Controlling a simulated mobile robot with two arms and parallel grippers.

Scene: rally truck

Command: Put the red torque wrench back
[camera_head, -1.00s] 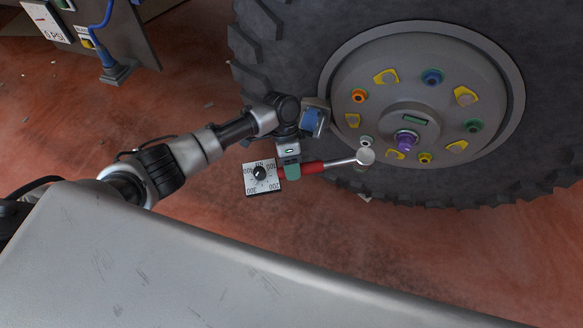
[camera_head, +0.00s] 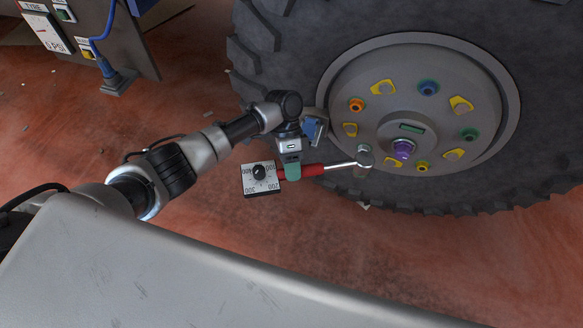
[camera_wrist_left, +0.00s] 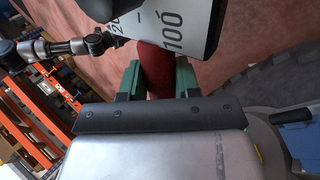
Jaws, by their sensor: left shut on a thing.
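The red torque wrench (camera_head: 312,170) is in my left gripper (camera_head: 292,170), beside the big wheel. The gripper is shut on its red handle; the green fingers sit on both sides of the handle in the left wrist view (camera_wrist_left: 157,78). A white dial plate (camera_head: 262,178) with a black knob is at the handle's left end. The wrench's silver head (camera_head: 365,158) is at the lower left of the wheel hub, close to a grey-white nut; I cannot tell whether they touch. My right gripper is not in the head view.
A tyre-pressure panel (camera_head: 48,32) with a blue hose stands at top left. Orange shelving (camera_wrist_left: 38,120) shows in the left wrist view. The red floor below the wrench is clear.

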